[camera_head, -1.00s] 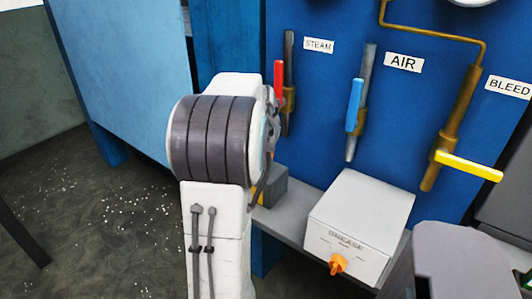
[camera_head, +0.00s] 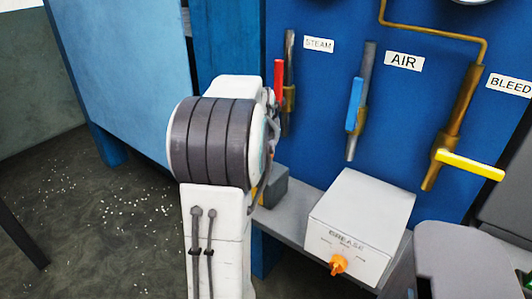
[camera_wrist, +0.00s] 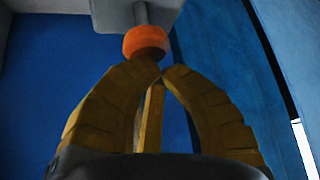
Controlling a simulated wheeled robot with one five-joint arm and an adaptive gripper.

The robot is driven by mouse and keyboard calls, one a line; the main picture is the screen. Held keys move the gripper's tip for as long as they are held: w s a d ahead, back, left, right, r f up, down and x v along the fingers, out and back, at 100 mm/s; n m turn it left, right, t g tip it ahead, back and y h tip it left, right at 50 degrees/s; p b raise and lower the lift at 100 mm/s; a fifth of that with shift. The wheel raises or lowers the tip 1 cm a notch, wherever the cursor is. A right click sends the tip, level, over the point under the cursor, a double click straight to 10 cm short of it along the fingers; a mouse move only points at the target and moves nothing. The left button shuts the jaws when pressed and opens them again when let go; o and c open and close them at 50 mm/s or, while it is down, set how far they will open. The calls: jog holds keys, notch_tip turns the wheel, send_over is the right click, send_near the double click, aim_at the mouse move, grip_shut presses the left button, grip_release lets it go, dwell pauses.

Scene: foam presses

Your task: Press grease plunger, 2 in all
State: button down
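In the wrist view, an orange round cap (camera_wrist: 146,42) on a short grey stem sticks out from a pale grey block; I take it to be the grease plunger. My gripper (camera_wrist: 160,72) has yellow-brown ribbed fingers whose tips come together just below the cap. The fingers look shut, with nothing between them. The tips are very close to the cap; I cannot tell whether they touch it.
A blue panel carries the red STEAM lever (camera_head: 279,82), blue AIR lever (camera_head: 355,104) and yellow BLEED lever (camera_head: 468,164). The grease box stands on a grey ledge (camera_head: 285,222). A blue cabinet (camera_head: 130,75) stands at left; floor in front of it is open.

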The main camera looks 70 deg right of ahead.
jog(key=shift+a+f+b, duration=0.1)
jog(key=shift+f+b, duration=1.55)
jog(key=shift+f, duration=0.4)
dwell(1.4)
jog(key=shift+r, duration=0.1)
dwell(0.4)
jog(key=shift+r+p, duration=2.1)
jog(key=shift+r, duration=0.6)
jog(key=shift+r, duration=0.15)
jog(key=shift+r+p, duration=2)
jog(key=shift+r, duration=0.4)
